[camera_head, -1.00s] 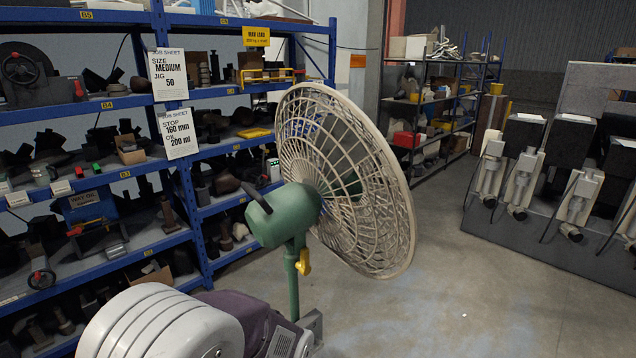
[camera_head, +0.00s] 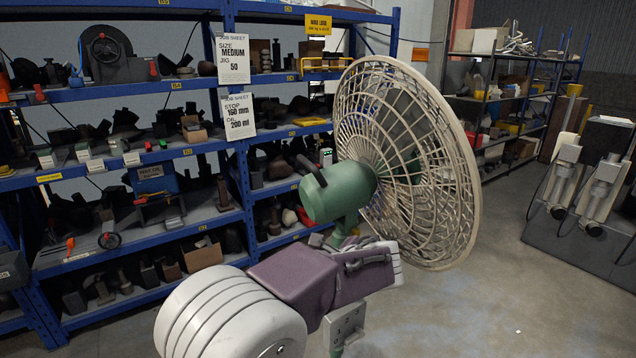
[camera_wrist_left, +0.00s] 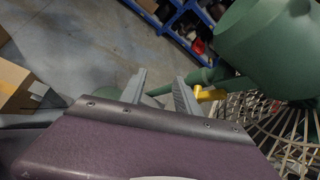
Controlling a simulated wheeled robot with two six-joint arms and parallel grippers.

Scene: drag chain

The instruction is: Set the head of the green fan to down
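The fan's green motor head (camera_head: 340,190) is in the middle of the head view, with a dark handle (camera_head: 310,166) on top. Its round beige wire cage (camera_head: 450,200) is on the right side of the motor. My purple left arm crosses in front of the stand and hides most of it. In the left wrist view, my left gripper (camera_wrist_left: 160,76) is open, its two grey fingers apart, with part of the green stand (camera_wrist_left: 152,96) beyond the gap. A yellow knob (camera_wrist_left: 209,94) is just right of the right finger; contact is unclear. The motor (camera_wrist_left: 265,45) fills the upper right. My right gripper is not in view.
A blue shelf rack (camera_head: 245,190) full of dark parts stands behind and left of the fan. Grey floor (camera_head: 490,300) is open to the right. In the left wrist view, a cardboard box (camera_wrist_left: 14,85) is at the left edge.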

